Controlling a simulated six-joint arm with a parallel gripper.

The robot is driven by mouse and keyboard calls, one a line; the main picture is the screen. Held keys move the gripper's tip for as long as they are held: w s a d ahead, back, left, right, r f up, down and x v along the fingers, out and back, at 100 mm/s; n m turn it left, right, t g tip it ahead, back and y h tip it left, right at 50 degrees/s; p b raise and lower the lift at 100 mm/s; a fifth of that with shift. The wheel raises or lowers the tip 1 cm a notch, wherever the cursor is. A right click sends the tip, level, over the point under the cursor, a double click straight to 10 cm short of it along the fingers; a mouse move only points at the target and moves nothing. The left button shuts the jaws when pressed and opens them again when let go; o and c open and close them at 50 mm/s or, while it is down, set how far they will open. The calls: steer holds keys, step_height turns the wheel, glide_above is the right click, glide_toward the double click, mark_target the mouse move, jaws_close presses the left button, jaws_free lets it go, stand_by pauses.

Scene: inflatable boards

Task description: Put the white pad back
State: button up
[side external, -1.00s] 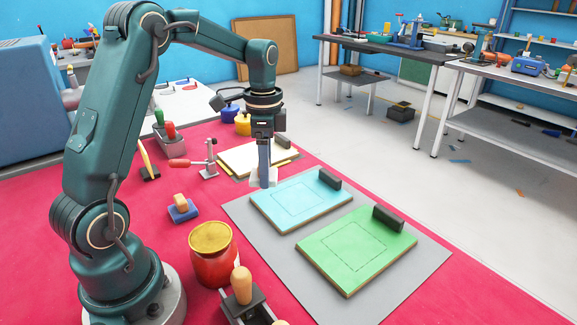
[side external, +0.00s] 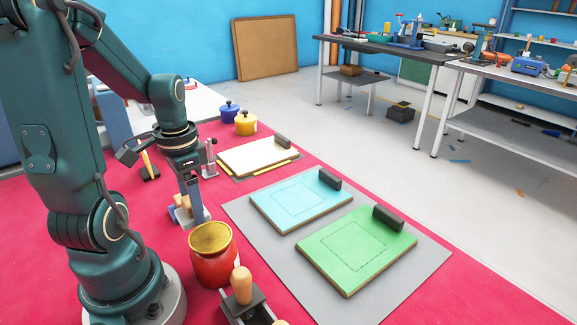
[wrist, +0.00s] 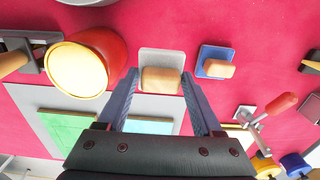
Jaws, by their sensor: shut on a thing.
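My gripper (side external: 194,212) is shut on the wooden handle (wrist: 161,80) of the white pad (wrist: 161,56), with a finger on each side in the wrist view. In the side view the white pad (side external: 205,215) shows low behind the red jar. Whether it touches the red table cannot be told. A blue pad (wrist: 204,64) with its own wooden handle lies on the red table, right beside the white pad in the wrist view. In the side view it is mostly hidden by my gripper.
A red jar with a yellow top (side external: 212,262) stands close in front of the gripper. A blue board (side external: 273,203) and a green board (side external: 335,262) lie on a grey mat (side external: 243,217) to the right. A white board (side external: 245,158) and a toggle clamp (side external: 210,160) are behind.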

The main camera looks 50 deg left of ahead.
steer(key=shift+f, duration=2.7)
steer(key=o, duration=1)
steer(key=shift+f, duration=0.15)
